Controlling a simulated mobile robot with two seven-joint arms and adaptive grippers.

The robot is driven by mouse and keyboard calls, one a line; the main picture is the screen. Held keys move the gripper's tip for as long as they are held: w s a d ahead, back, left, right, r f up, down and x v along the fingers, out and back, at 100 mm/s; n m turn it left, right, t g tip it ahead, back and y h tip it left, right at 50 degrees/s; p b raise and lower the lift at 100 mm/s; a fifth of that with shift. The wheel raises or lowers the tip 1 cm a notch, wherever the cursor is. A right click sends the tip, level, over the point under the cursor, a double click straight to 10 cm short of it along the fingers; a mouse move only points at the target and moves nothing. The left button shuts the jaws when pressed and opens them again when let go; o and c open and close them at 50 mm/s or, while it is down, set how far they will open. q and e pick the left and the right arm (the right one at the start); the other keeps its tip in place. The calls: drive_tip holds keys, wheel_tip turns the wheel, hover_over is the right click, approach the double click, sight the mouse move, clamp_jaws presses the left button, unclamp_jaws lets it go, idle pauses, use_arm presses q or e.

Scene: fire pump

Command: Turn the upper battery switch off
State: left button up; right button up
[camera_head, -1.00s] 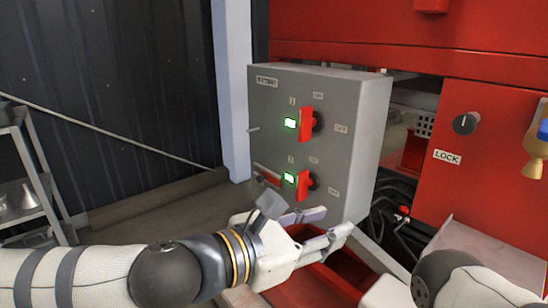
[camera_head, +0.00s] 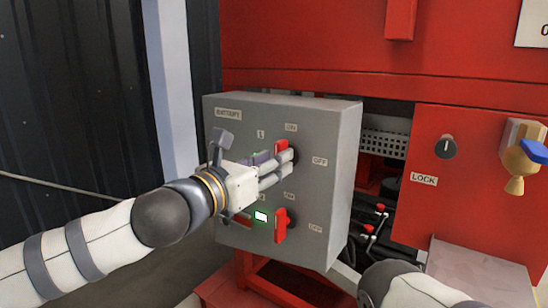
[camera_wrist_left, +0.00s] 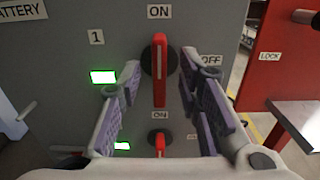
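The grey battery box (camera_head: 335,125) faces me in the head view. Its upper battery switch (camera_head: 281,150) is a red handle, partly hidden by my left gripper (camera_head: 278,168). In the left wrist view the upper switch (camera_wrist_left: 160,68) stands upright, pointing at ON, with a lit green light to its left. My left gripper (camera_wrist_left: 160,88) is open, with one purple-padded finger on each side of the handle and gaps showing. The lower switch (camera_head: 281,225) is also upright, beside a lit green light (camera_head: 261,216). My right gripper is out of view; only part of that arm shows.
A red panel with a LOCK knob (camera_head: 445,147) and a brass-and-blue valve (camera_head: 522,160) stand at the right. Black hoses with red ends (camera_head: 375,220) lie between the box and this panel. A grey post (camera_head: 172,85) stands behind left.

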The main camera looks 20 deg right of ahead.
use_arm(q)
drive_tip(key=shift+w+d, duration=0.4)
drive_tip(key=shift+d, duration=0.1)
clamp_jaws()
drive_tip(key=shift+s+d+f+m+b, duration=0.15)
drive_tip(key=shift+m+b, duration=0.2)
drive_tip(key=shift+m, duration=2.65)
drive_tip(key=shift+s+f+m+b, duration=0.1)
drive_tip(key=shift+m+b, duration=0.25)
drive_tip(key=shift+m, duration=2.65)
drive_tip(key=shift+s+d+f+m+b, duration=0.15)
drive_tip(key=shift+m+b, duration=0.2)
drive_tip(key=shift+m, duration=2.65)
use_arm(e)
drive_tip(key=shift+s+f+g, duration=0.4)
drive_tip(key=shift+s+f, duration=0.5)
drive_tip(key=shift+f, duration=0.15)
use_arm(q)
drive_tip(key=shift+w+a, duration=0.1)
